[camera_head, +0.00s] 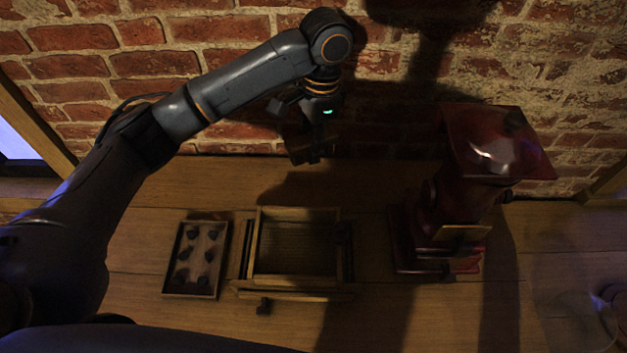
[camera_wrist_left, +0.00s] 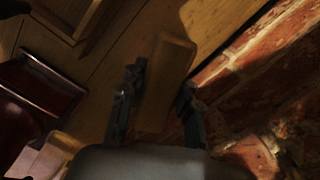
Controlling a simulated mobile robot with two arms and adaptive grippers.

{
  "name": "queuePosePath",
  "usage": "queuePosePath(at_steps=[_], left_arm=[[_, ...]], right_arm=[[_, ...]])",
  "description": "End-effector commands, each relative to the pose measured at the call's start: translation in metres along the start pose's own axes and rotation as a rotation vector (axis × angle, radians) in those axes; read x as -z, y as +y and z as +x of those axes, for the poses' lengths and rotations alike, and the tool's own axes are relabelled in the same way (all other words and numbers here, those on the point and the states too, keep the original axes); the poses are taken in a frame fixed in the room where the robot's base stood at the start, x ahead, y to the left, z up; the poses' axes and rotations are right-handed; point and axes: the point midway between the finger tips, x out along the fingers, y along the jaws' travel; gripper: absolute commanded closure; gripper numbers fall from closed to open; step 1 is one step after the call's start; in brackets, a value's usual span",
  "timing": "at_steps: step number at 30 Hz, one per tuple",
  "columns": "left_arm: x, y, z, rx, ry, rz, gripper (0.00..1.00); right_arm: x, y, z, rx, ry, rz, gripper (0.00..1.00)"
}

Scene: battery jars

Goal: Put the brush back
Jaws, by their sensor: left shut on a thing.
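My left gripper (camera_head: 312,150) hangs above the back of the wooden table, close to the brick wall. In the left wrist view its two fingers (camera_wrist_left: 158,108) stand on either side of a flat wooden piece, which looks like the brush (camera_wrist_left: 167,82), and are shut on it. The brush is dim in the head view. Its bristles cannot be made out. My right gripper is not in view.
A wooden frame with a mesh-like bed (camera_head: 297,245) stands below the gripper. Left of it is a shallow tray (camera_head: 167,262) with several dark lumps. A dark red machine (camera_head: 498,155) stands to the right. A clear, glass-like thing (camera_head: 575,320) is at lower right.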

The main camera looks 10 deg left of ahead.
Motion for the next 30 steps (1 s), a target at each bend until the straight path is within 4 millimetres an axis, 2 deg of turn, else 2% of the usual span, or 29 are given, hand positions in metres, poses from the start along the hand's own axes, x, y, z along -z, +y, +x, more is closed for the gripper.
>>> queuePosePath(at_steps=[2,5,9,15,21,24,30], left_arm=[[0.006,-0.001,0.001,0.005,-0.001,0.042,0.93],[0.009,-0.002,0.014,0.005,-0.003,0.064,0.93],[0.012,-0.002,0.037,0.007,-0.002,0.065,0.93],[0.014,-0.002,0.057,0.006,-0.001,0.064,0.93],[0.018,-0.002,0.089,0.007,-0.002,0.065,0.93],[0.019,-0.002,0.097,0.008,0.000,0.064,0.93],[0.019,-0.002,0.098,0.009,0.001,0.065,0.93]], right_arm=[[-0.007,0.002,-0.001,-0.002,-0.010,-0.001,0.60],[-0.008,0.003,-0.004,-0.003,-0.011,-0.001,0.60],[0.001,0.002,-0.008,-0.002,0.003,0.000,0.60],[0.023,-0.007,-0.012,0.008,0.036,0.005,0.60],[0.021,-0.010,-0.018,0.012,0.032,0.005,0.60],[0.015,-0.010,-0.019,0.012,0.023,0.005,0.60],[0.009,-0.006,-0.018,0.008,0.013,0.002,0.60]])
